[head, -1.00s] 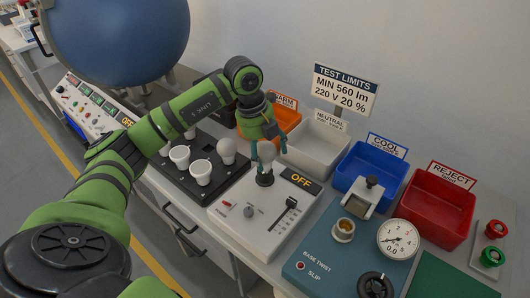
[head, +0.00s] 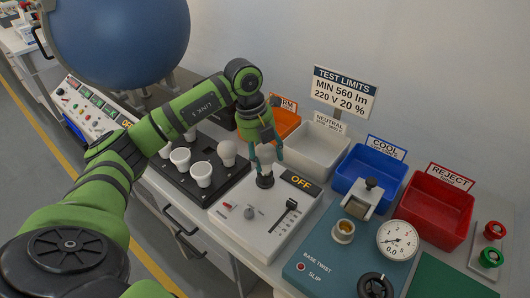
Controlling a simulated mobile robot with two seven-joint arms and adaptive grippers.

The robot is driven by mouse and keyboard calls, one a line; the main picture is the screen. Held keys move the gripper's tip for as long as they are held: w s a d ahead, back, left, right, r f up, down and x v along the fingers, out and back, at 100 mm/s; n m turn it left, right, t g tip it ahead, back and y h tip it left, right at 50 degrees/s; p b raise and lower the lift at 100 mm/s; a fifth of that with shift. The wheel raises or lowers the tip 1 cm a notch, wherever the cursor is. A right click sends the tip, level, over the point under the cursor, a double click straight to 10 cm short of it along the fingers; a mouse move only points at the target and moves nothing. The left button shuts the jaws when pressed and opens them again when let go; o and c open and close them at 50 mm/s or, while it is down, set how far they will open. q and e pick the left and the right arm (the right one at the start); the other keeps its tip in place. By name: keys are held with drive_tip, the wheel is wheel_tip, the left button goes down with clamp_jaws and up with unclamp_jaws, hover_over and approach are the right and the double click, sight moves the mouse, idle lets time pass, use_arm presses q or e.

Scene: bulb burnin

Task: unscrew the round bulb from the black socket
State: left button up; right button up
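The round bulb (head: 266,154) is a frosted white globe standing upright in the black socket (head: 265,181) on the white test panel (head: 226,220). My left gripper (head: 266,155) comes down from above, with its teal fingertips on opposite sides of the bulb. Whether the fingertips press on the glass or stand slightly apart from it is too small to tell. The bulb's base is hidden in the socket. My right gripper is not in view.
Left of the panel, a black tray (head: 178,180) holds several white bulbs. Behind stand orange (head: 285,122), white (head: 318,146), blue (head: 364,170) and red (head: 432,209) bins. A teal base-twist tester (head: 330,248) with a gauge (head: 397,240) stands at right.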

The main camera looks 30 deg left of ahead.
use_arm(q)
drive_tip(key=shift+w+r, duration=0.2)
drive_tip(key=shift+w, duration=0.05)
drive_tip(key=shift+r+n, duration=0.1)
drive_tip(key=shift+n, duration=0.5)
drive_tip(key=n+t+p, duration=0.1)
drive_tip(key=n, duration=0.3)
drive_tip(key=shift+y, duration=0.4)
drive_tip(key=n+y+p, duration=0.1)
drive_tip(key=n+p, duration=0.1)
drive_tip(key=n, duration=0.5)
drive_tip(key=shift+r, duration=0.15)
drive_tip(key=n+y+p, duration=0.1)
drive_tip(key=n, duration=0.5)
drive_tip(key=shift+d, duration=0.1)
drive_tip(key=n+y+p, duration=0.1)
drive_tip(key=n, duration=0.2)
drive_tip(key=shift+n, duration=0.3)
drive_tip(key=shift+d+n+g+p, duration=0.1)
drive_tip(key=shift+n+g+p, duration=0.2)
drive_tip(key=shift+n+p, duration=0.15)
drive_tip(key=shift+a, duration=0.2)
